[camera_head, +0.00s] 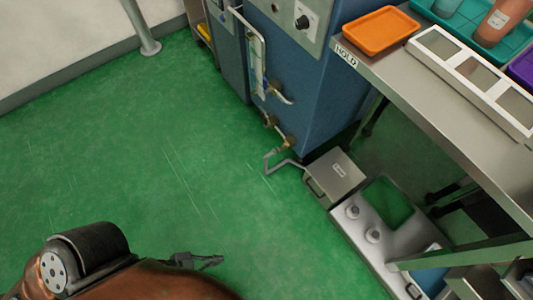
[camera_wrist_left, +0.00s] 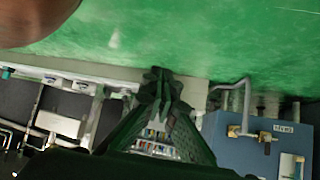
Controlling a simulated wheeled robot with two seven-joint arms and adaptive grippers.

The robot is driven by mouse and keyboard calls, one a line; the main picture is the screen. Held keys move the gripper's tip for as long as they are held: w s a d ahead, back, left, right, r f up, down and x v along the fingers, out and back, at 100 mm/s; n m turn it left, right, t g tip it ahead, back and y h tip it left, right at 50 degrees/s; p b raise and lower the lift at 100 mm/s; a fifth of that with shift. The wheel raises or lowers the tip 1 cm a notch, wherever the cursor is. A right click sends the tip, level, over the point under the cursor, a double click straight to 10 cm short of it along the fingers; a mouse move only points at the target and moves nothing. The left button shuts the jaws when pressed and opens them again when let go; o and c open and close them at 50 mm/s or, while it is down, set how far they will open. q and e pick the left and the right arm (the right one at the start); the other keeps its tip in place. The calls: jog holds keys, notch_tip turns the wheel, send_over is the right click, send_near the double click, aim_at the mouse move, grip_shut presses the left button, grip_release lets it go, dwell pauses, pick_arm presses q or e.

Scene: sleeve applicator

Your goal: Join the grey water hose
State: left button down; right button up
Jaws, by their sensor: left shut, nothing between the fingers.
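The grey water hose (camera_head: 268,160) is a thin bent line low at the front of the blue machine (camera_head: 330,100), close to a brass fitting (camera_head: 288,143). I cannot tell whether its end is joined to the fitting or only beside it. In the left wrist view a bent grey hose (camera_wrist_left: 246,88) rises by the brass fitting (camera_wrist_left: 236,131) on the blue machine. My left gripper (camera_head: 216,262) is low over the floor, well apart from the hose on the near left. Its dark fingers (camera_wrist_left: 160,82) are shut and empty. My right gripper is not in view.
A grey box (camera_head: 336,172) and a grey unit with two knobs (camera_head: 390,225) stand on the floor by the machine. A steel table (camera_head: 430,105) holds an orange tray (camera_head: 380,30) on the right. The green floor (camera_head: 130,160) at left is clear.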

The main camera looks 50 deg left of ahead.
pick_arm(q)
jog(key=w+a+r+m+y+p, duration=0.1)
jog(key=w+a+r+m+p, duration=0.2)
jog(key=w+a+m, duration=0.4)
jog(key=w+a+r+m+y+p, duration=0.1)
jog(key=w+a+r+m+p, duration=0.2)
jog(key=w+a+m, duration=0.5)
jog(key=w+a+r+m+y+p, duration=0.1)
jog(key=w+a+r+m+p, duration=0.2)
jog(key=w+m, duration=1.4)
jog(key=a+r, duration=0.1)
jog(key=a, duration=0.3)
jog(key=shift+a+p, duration=0.3)
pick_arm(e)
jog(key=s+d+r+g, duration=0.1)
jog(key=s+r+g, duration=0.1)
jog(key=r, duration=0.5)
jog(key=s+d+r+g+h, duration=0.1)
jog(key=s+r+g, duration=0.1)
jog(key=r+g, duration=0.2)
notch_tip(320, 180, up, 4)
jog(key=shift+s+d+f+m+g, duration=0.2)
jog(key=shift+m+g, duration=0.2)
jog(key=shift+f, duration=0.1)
